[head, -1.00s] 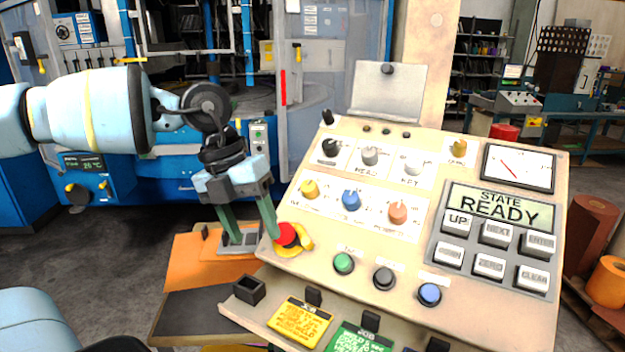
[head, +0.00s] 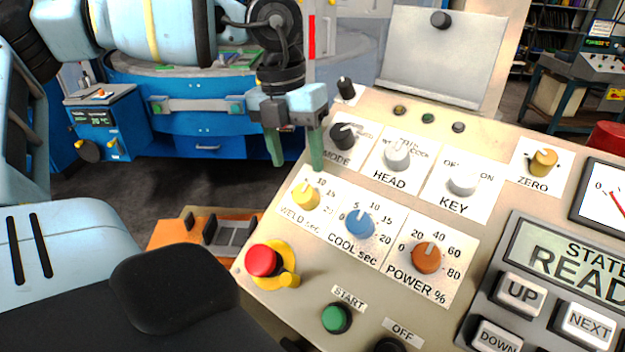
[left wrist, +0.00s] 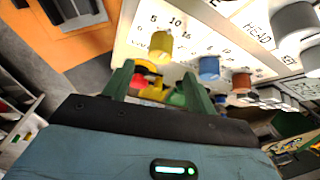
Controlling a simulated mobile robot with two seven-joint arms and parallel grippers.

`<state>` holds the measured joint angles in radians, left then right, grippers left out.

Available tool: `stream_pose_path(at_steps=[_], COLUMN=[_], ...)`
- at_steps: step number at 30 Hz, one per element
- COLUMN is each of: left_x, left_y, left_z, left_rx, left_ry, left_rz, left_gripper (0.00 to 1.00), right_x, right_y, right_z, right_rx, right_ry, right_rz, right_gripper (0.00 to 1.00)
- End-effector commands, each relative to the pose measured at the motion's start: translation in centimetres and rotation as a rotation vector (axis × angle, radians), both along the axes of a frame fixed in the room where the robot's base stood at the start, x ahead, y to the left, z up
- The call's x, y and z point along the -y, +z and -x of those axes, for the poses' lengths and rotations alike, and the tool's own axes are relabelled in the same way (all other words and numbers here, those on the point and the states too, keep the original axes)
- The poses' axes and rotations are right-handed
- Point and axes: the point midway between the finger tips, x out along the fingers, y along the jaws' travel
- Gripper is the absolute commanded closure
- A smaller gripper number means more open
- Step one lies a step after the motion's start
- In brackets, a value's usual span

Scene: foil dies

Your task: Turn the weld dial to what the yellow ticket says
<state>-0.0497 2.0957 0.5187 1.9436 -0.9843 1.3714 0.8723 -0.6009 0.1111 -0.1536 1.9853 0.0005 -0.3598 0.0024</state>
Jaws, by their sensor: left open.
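The yellow weld dial (head: 305,196) sits on the sloped panel above the "WELD sec" label; it also shows in the left wrist view (left wrist: 160,46). Numbers 10 and 15 are readable beside it, but its exact setting is too small to tell. My left gripper (head: 296,163) is open and empty, with its green fingers pointing down just beyond the dial in the head view, apart from it. In the left wrist view the fingers (left wrist: 157,88) stand spread below the dial. The yellow ticket is out of the head view now. My right gripper is not in view.
The blue cool dial (head: 360,224) and orange power dial (head: 427,257) are right of the weld dial. The black mode knob (head: 343,136) is close to my fingers. A red button (head: 263,260) with a yellow collar and a green start button (head: 337,318) are nearer.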

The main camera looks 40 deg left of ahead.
Motion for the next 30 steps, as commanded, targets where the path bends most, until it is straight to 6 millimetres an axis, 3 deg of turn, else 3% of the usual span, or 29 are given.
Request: stream_pose_path(at_steps=[8, 21, 30], left_x=[0.1, 1.0, 1.1], left_y=[-1.0, -6.9, -7.8], left_z=[0.0, -0.3, -0.3], left_rx=[-0.002, -0.001, 0.0], left_ry=[0.001, 0.0, 0.001], left_rz=[0.001, 0.001, 0.002], left_gripper=[0.43, 0.43, 0.43], right_x=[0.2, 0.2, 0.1], right_y=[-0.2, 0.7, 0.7], right_z=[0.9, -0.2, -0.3], right_rx=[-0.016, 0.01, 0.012], right_ry=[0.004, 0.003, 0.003], right_rz=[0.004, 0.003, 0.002], right_gripper=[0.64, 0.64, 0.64])
